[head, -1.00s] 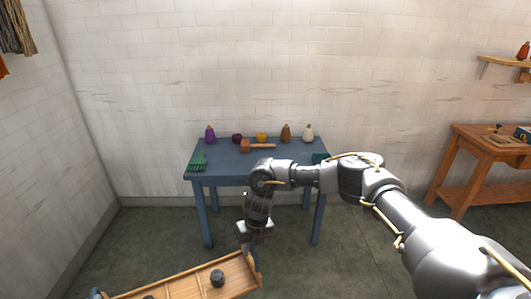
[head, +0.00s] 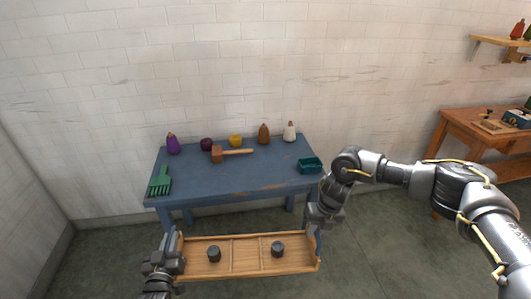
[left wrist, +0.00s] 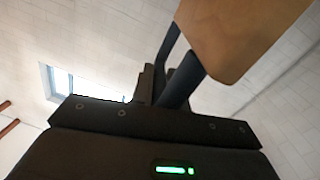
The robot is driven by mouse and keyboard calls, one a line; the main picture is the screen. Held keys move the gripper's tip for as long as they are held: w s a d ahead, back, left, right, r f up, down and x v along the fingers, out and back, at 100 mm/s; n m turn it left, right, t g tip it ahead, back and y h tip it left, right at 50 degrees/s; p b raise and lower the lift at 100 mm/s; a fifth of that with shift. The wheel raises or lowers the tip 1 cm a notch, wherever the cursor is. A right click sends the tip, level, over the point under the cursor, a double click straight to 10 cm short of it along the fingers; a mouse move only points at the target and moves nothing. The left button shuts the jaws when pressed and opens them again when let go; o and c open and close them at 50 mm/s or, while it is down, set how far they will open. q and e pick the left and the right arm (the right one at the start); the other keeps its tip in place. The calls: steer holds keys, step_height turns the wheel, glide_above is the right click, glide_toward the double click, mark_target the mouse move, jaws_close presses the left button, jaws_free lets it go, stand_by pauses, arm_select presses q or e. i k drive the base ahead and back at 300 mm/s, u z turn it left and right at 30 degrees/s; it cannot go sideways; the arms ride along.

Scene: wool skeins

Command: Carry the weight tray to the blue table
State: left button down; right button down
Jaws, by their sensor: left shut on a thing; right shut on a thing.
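The weight tray (head: 247,268) is a long wooden tray with dividers, held in front of the blue table's near side. Two dark weights stand in it, one left of the middle (head: 214,254) and one right of the middle (head: 277,249). My left gripper (head: 176,252) is shut on the tray's left end. In the left wrist view a wooden part of the tray (left wrist: 240,35) shows at the dark fingers. My right gripper (head: 316,238) is shut on the tray's right end. The blue table (head: 240,180) stands just beyond the tray.
On the blue table, a green brush-like thing (head: 160,182) is at the left and a teal bin (head: 310,165) at the right. A mallet (head: 232,152) and several gourd-like things line the back. The table's front middle is clear. A wooden bench (head: 480,135) stands at the right.

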mark_target(238, 174)
steer(key=z, duration=0.1)
steer(key=i, duration=1.65)
steer(key=u, duration=0.3)
